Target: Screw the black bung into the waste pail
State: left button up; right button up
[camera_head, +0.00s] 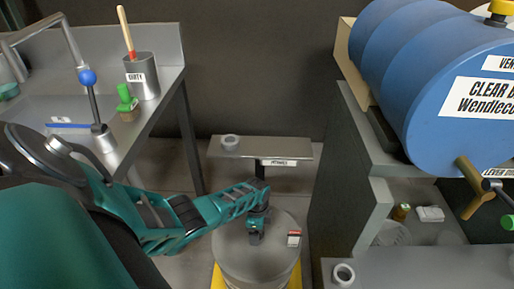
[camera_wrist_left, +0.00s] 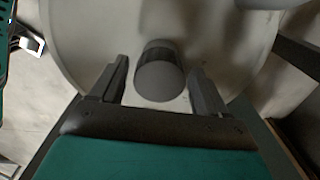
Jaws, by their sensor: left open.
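The waste pail (camera_head: 232,255) is a round grey drum with a flat top, low in the middle of the head view. Its pale top (camera_wrist_left: 90,35) fills much of the left wrist view. My left gripper (camera_head: 256,236) points down over the middle of the pail's top. In the left wrist view a short dark cylinder, the black bung (camera_wrist_left: 160,80), stands on the pail's top between the two open fingers of my left gripper (camera_wrist_left: 158,68). Gaps show on both sides of it. How deep it sits cannot be told. In the head view my gripper hides it.
Yellow supports (camera_head: 218,278) flank the pail. A small shelf (camera_head: 290,146) with a ring (camera_head: 230,141) is behind it. A bench with a DIRTY pot (camera_head: 143,75) is left. A cabinet (camera_head: 345,160) with a blue drum (camera_head: 420,70) is right.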

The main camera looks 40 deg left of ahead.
pick_arm(q)
jog(key=n, duration=0.3)
jog(key=shift+r, duration=0.1)
jog(key=n+p, duration=0.1)
jog(key=n, duration=0.9)
jog(key=shift+p, duration=0.3)
